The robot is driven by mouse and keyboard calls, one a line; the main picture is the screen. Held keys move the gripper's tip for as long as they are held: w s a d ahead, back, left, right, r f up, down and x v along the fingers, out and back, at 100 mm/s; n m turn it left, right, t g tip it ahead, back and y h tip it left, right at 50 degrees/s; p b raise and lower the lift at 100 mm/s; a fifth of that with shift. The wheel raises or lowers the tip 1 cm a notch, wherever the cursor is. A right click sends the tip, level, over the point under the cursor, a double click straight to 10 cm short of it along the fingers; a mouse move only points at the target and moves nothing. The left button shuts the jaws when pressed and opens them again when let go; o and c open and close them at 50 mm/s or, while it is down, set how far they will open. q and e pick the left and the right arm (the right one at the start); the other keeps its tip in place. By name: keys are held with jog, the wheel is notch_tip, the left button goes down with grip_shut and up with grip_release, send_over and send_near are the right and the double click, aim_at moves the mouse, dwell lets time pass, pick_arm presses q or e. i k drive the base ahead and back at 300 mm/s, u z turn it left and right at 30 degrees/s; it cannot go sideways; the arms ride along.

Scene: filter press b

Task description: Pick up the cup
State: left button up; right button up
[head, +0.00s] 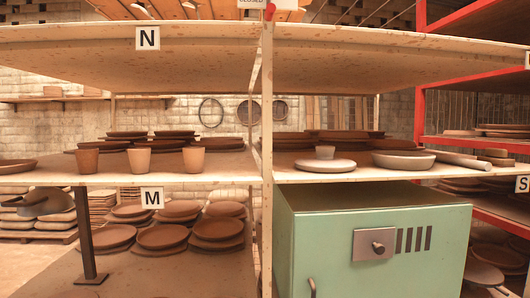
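Three brown clay cups stand upright in a row near the front edge of the left middle shelf: a darker left cup (88,161), a middle cup (139,161) and a right cup (194,160). They stand apart from each other. A fourth small cup-like piece (325,152) rests on a round plate (325,165) on the right middle shelf. The picture does not show which cup the task names. Neither of my grippers is in view.
Stacked plates (127,142) stand behind the cups. The upper shelf (200,60) hangs above them, and a wooden post (267,130) divides left from right. A green cabinet (330,235) stands below right. A dark metal post (87,235) rises at lower left.

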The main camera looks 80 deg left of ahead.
aim_at(87, 158)
jog(key=u, duration=2.3)
jog(key=k, duration=0.25)
jog(key=u, duration=1.1)
jog(key=i, duration=0.5)
jog(key=z, duration=0.05)
